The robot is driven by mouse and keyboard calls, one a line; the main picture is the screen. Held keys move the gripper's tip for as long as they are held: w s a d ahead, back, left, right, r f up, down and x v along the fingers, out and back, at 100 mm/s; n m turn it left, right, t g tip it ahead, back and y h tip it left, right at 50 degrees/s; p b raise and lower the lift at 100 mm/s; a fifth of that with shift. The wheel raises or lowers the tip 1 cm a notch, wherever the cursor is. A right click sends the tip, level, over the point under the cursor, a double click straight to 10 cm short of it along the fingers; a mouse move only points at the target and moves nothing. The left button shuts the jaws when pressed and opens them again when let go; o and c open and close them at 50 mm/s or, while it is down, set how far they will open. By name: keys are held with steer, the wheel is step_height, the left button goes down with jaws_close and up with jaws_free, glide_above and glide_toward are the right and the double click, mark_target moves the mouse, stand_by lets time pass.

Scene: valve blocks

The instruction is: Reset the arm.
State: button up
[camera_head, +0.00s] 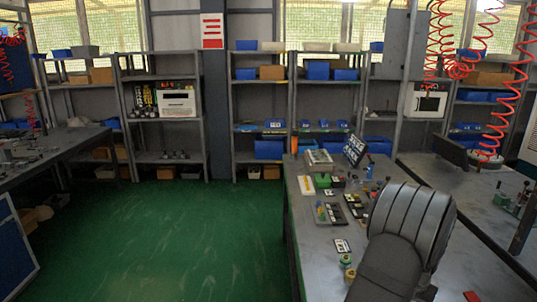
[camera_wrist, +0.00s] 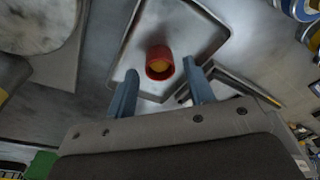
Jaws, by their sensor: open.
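My gripper (camera_wrist: 160,92) shows in the wrist view with its two blue-grey fingers apart and nothing between them. A red ring-shaped part with a yellow inside (camera_wrist: 159,63) sits in a shallow grey metal tray (camera_wrist: 196,32), beyond the fingertips. I cannot tell how far below the fingers it is. In the head view my grey arm covers the right part of the workbench (camera_head: 325,262), and the gripper is hidden there.
Shelves (camera_head: 262,110) stand behind. The green floor (camera_head: 170,240) at left is clear.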

steer(key=shift+w+d+f, duration=0.1)
steer(key=shift+f, duration=0.4)
steer(key=shift+r, duration=1.7)
